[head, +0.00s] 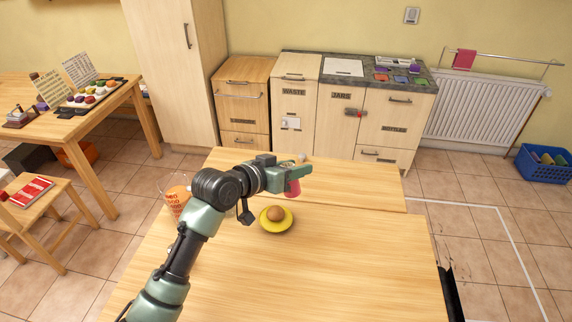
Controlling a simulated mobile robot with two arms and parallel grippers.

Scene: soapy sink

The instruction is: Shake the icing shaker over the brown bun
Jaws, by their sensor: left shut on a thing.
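The brown bun (276,213) sits on a small yellow plate (277,226) on the wooden table in the head view. My left gripper (295,177) is shut on a pink shaker (292,188), which I take to be the icing shaker. It holds the shaker above the table, a little up and to the right of the bun in the picture. The gripper covers the shaker's upper part. My right gripper is not in view.
A clear jug with red marks and orange contents (176,197) stands left of my left arm on the table (340,260). A small pale item (302,157) lies near the far edge. The table's right and front parts are clear.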

